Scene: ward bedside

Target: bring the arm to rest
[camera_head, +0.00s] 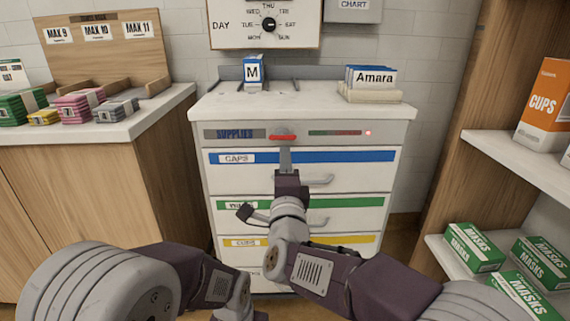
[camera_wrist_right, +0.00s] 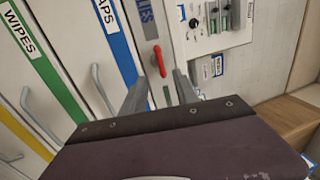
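My right gripper (camera_head: 285,150) is raised in front of the supply cabinet (camera_head: 300,186), its fingers pointing at the red latch handle (camera_head: 283,137) on the cabinet's top panel. In the right wrist view its two fingers (camera_wrist_right: 160,78) stand apart with nothing between them. The red handle (camera_wrist_right: 159,61) shows just beyond the fingertips; I cannot tell whether they touch it. My left arm (camera_head: 215,284) is low at the bottom left, and its gripper's fingers are not visible.
The cabinet drawers are shut, with protruding grey handles (camera_head: 318,180). A blue box marked M (camera_head: 253,74) and Amara cards (camera_head: 372,78) stand on top. A wooden counter (camera_head: 150,110) is at left. A shelf (camera_head: 520,160) with cups and masks boxes is at right.

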